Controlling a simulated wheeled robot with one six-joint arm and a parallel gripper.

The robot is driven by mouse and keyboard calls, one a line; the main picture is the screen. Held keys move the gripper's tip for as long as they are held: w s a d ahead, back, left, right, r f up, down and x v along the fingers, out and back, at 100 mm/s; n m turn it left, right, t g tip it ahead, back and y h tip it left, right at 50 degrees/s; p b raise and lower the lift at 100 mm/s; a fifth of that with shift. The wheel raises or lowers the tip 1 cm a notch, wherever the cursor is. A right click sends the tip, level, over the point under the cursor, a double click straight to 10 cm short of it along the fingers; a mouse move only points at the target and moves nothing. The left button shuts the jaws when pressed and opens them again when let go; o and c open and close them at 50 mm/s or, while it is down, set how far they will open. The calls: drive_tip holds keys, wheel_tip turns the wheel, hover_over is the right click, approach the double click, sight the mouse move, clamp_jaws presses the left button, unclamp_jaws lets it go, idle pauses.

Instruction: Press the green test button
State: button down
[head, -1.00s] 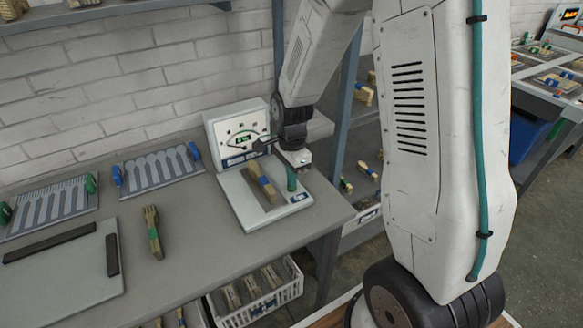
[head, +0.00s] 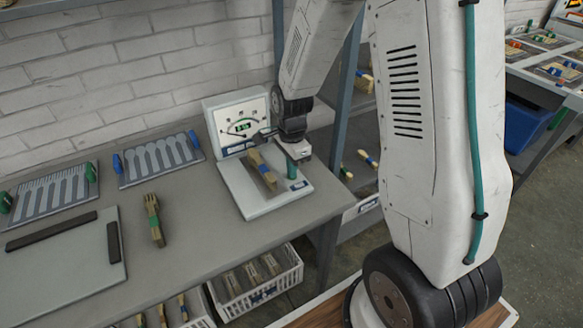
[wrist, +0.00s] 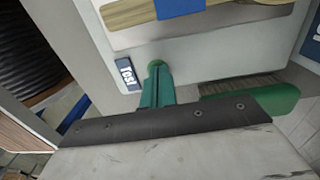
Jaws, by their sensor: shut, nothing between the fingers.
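The white test press (head: 264,203) stands on the grey bench with its dial panel upright at the back. A wooden piece (head: 257,164) with a blue band lies on its base. My gripper (head: 292,172) points down over the base's right side, its green fingers shut and empty. In the wrist view the green fingers (wrist: 157,92) end at a small round green button (wrist: 155,65) beside the "Test" label (wrist: 127,74). The fingertips hide part of the button. I cannot tell whether they touch it.
A wooden fork-shaped piece (head: 153,220) lies on the bench left of the press. Slotted plates (head: 160,163) lie farther left. A white crate (head: 262,300) of wooden pieces is below the bench edge. A shelf post rises close behind my arm.

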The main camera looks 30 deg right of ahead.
sight(296, 181)
wheel_tip(296, 181, up, 14)
drive_tip(key=shift+w+d, duration=0.15)
drive_tip(key=shift+w, duration=0.1)
drive_tip(key=shift+f, duration=0.1)
idle(1.5)
drive_tip(key=s+a+r+n, duration=0.1)
drive_tip(key=s+r+n, duration=0.2)
drive_tip(key=s+n, duration=0.3)
drive_tip(key=s+a+r+n+t, duration=0.1)
drive_tip(key=s+r+n, duration=0.3)
drive_tip(key=s, duration=0.6)
drive_tip(key=s+a+r+n, duration=0.2)
drive_tip(key=s+r+n, duration=0.2)
drive_tip(key=s+n, duration=0.4)
drive_tip(key=shift+s+a+t, duration=0.2)
drive_tip(key=shift+s+t, duration=0.05)
drive_tip(key=shift+t, duration=0.15)
idle(0.7)
